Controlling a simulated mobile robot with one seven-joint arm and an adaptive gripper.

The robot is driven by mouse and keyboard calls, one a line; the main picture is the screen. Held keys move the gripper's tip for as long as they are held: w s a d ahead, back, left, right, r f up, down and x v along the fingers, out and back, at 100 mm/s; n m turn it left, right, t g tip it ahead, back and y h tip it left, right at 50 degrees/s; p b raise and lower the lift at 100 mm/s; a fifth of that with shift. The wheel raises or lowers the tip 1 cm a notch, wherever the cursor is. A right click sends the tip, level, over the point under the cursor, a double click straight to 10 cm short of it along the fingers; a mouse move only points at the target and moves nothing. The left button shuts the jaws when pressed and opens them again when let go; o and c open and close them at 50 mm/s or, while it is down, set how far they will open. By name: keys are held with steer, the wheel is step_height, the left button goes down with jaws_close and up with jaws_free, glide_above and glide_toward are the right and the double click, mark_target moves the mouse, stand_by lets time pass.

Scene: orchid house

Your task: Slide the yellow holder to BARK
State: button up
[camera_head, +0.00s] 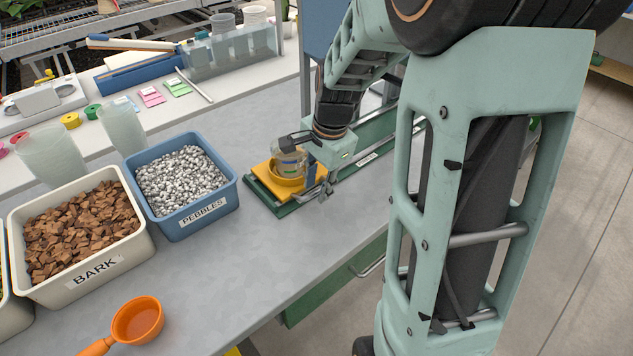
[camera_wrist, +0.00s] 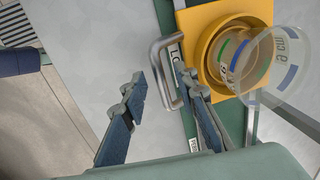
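The yellow holder (camera_head: 262,180) sits on a green slide board (camera_head: 288,211) on the grey bench, with a clear cup (camera_head: 290,160) standing in its ring. In the wrist view, the yellow holder (camera_wrist: 196,27) is at upper right and has a metal bar handle (camera_wrist: 158,62) on its left side. A label beside it starts with "LO"; the rest is hidden. My gripper (camera_wrist: 160,80) is open, its fingers on either side of the handle; contact is not clear. In the head view, my gripper (camera_head: 325,190) is just right of the holder. A white label (camera_head: 367,160) farther along the board is too small to read.
A blue tub (camera_head: 203,224) labelled PEBBLES and a cream tub (camera_head: 92,290) labelled BARK stand left of the board. An orange scoop (camera_head: 137,321) lies in front. A drawer handle (camera_head: 368,268) sticks out below the bench edge. Bench between tubs and board is clear.

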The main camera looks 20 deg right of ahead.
jaws_close()
stand_by(0.3)
steer(key=w+d, duration=0.2)
steer(key=d, duration=0.4)
steer(key=w+d+p, duration=0.1)
steer(key=w+d, duration=0.2)
steer(key=d, duration=0.3)
steer(key=w+d+p, duration=0.1)
steer(key=w+d, duration=0.1)
steer(key=d, duration=0.4)
steer(key=shift+w+d, duration=0.25)
steer(key=shift+w, duration=0.1)
jaws_free()
